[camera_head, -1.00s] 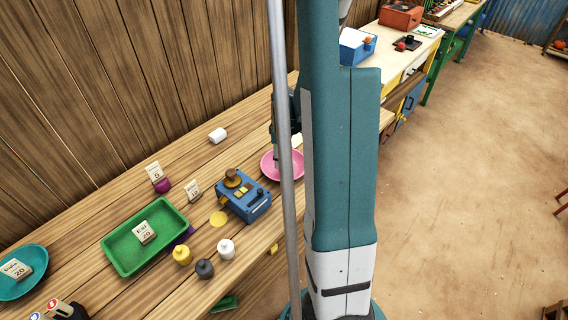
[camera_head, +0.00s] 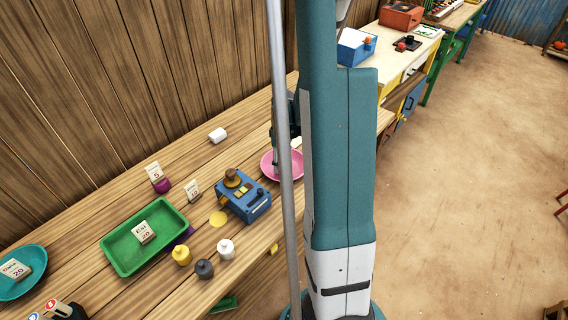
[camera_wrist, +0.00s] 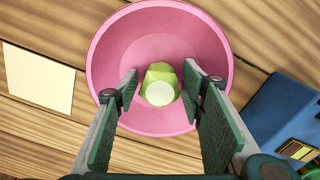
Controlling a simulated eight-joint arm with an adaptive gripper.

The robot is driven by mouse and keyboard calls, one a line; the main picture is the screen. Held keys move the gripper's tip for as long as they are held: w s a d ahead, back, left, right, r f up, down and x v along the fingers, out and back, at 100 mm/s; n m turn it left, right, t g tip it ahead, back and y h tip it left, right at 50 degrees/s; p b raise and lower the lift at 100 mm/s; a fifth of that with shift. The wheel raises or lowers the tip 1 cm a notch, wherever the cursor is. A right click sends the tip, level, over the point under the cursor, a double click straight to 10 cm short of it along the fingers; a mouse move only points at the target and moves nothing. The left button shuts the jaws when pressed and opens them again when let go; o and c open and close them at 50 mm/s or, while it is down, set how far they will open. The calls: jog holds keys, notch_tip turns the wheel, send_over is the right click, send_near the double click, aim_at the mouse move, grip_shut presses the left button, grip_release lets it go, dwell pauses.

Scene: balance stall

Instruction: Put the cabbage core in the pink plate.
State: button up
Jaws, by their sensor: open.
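The pink plate (camera_head: 294,171) stands on the wooden table, partly hidden behind the grey pole and my arm; it also shows in the wrist view (camera_wrist: 112,57). The cabbage core (camera_wrist: 160,86), pale green with a whitish round end, shows over the plate's middle in the wrist view. My gripper (camera_wrist: 160,84) is open, with one finger on each side of the core and a gap on both sides. The core appears to rest in the plate, apart from the fingers. In the head view the core is hidden and my gripper is mostly hidden.
A blue scale-like box (camera_head: 245,199) stands left of the plate. A green tray (camera_head: 122,249) with a card, a teal plate (camera_head: 35,268) and several small weights, including a white one (camera_head: 225,249), are at the left.

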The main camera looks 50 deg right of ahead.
jog(key=shift+r, duration=0.15)
notch_tip(320, 180, up, 12)
jog(key=p, duration=0.1)
jog(key=shift+p, duration=0.4)
dwell(0.5)
dwell(0.5)
jog(key=shift+a+r, duration=0.1)
jog(key=shift+a, duration=0.05)
jog(key=w+a+r+m+t+h, duration=0.1)
jog(key=a+r+t, duration=0.1)
jog(key=a+r, duration=0.65)
jog(key=a+r+m+t, duration=0.1)
jog(key=a+r, duration=0.4)
jog(key=a, duration=0.7)
jog(key=s+a+r+m+t, duration=0.1)
jog(key=s+a+r+t, duration=0.1)
jog(key=a, duration=0.8)
jog(key=s+a+r+m+t+y, duration=0.1)
jog(key=s+a+r+t, duration=0.1)
jog(key=s+a+r, duration=0.2)
jog(key=s+a, duration=0.3)
jog(key=a, duration=0.3)
jog(key=shift+m, duration=0.3)
